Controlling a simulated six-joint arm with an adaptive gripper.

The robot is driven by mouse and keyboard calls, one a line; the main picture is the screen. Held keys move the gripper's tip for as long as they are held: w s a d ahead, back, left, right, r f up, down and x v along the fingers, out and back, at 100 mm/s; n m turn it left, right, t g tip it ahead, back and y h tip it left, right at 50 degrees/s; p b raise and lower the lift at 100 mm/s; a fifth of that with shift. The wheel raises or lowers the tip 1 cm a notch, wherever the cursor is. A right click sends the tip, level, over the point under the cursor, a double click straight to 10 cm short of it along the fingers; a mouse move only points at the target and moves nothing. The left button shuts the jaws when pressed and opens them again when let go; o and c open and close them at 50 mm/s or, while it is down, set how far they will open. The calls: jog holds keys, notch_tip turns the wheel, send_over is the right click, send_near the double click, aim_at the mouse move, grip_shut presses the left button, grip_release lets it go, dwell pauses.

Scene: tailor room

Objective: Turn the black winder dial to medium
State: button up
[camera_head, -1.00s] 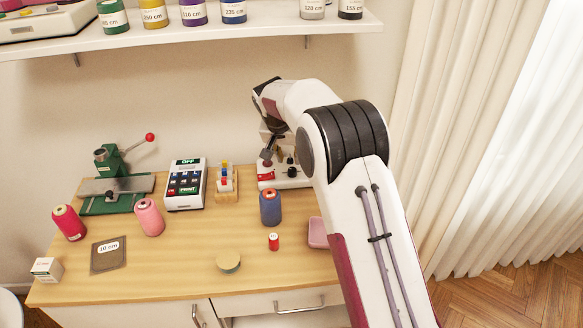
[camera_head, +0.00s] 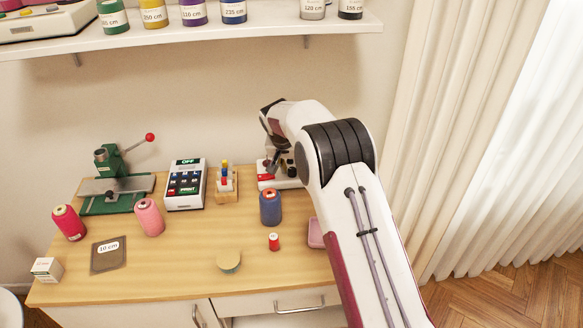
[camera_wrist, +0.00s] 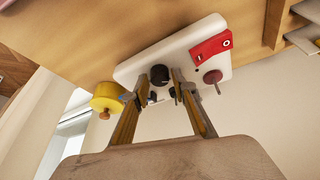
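The winder has a white base (camera_head: 290,182) and stands at the back right of the table, partly hidden by my arm. In the wrist view the winder's white base (camera_wrist: 135,70) carries the black dial (camera_wrist: 160,74), a red switch (camera_wrist: 211,47) and a dark red knob with a thin pin (camera_wrist: 212,77). My gripper (camera_wrist: 155,88) is open and empty. Its two fingertips are apart, with the dial showing in the gap between them. I cannot tell whether they touch it. The dial's marks and setting are not readable. In the head view my gripper (camera_head: 272,164) is low over the winder.
A yellow spool (camera_wrist: 107,97) sits at the winder's edge in the wrist view. A blue thread cone (camera_head: 270,207), a small red spool (camera_head: 273,241) and a pink tray (camera_head: 316,233) are near. A wooden stand with coloured pegs (camera_head: 226,186) is left of the winder.

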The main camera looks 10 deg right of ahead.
grip_shut()
jog(key=shift+m, duration=0.3)
jog(key=shift+a+m+g+h, duration=0.1)
jog(key=shift+m+g+h, duration=0.3)
jog(key=shift+m, duration=0.8)
